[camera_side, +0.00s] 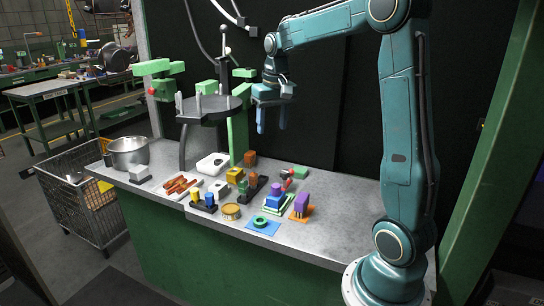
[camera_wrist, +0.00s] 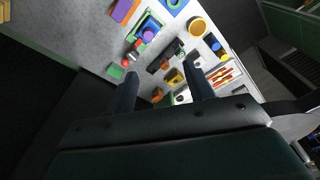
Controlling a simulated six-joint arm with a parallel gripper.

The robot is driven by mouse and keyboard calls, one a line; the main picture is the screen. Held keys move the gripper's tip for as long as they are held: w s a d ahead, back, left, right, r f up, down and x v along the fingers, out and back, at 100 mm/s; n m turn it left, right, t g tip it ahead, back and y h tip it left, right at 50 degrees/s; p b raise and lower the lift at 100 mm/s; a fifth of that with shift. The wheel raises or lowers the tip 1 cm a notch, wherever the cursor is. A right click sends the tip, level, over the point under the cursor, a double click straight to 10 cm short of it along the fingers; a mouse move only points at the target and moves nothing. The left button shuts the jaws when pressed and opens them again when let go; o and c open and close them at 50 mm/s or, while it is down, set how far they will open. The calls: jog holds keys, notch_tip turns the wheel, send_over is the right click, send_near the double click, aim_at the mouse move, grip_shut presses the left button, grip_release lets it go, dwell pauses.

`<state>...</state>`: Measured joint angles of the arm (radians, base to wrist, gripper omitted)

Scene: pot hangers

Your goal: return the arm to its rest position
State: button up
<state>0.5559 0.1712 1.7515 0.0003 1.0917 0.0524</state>
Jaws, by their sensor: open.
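My gripper (camera_side: 271,122) is raised above the back part of the grey table (camera_side: 340,230), with its two blue fingers pointing down. The fingers are apart with nothing between them. The wrist view also shows my gripper (camera_wrist: 163,88), with table objects beyond the fingertips. In the side view the gripper hangs to the right of the dark round stand (camera_side: 208,108) and clear of the things on the table.
A steel pot (camera_side: 128,152) stands at the table's left end. Blocks, including a purple block (camera_side: 301,203), a yellow ring (camera_side: 231,212) and brown sticks (camera_side: 178,185), cover the middle. The table's right side is bare. A wire cart (camera_side: 85,205) stands at left.

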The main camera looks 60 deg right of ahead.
jog(key=s+a+n+t, duration=0.2)
jog(key=s+a+n, duration=0.1)
jog(key=s+a, duration=0.6)
jog(key=s+a+n+t, duration=0.2)
jog(key=s+a+n, duration=0.2)
jog(key=s+a, duration=0.5)
jog(key=a, duration=0.4)
jog(key=shift+r+y, duration=0.35)
jog(key=shift+y, duration=0.05)
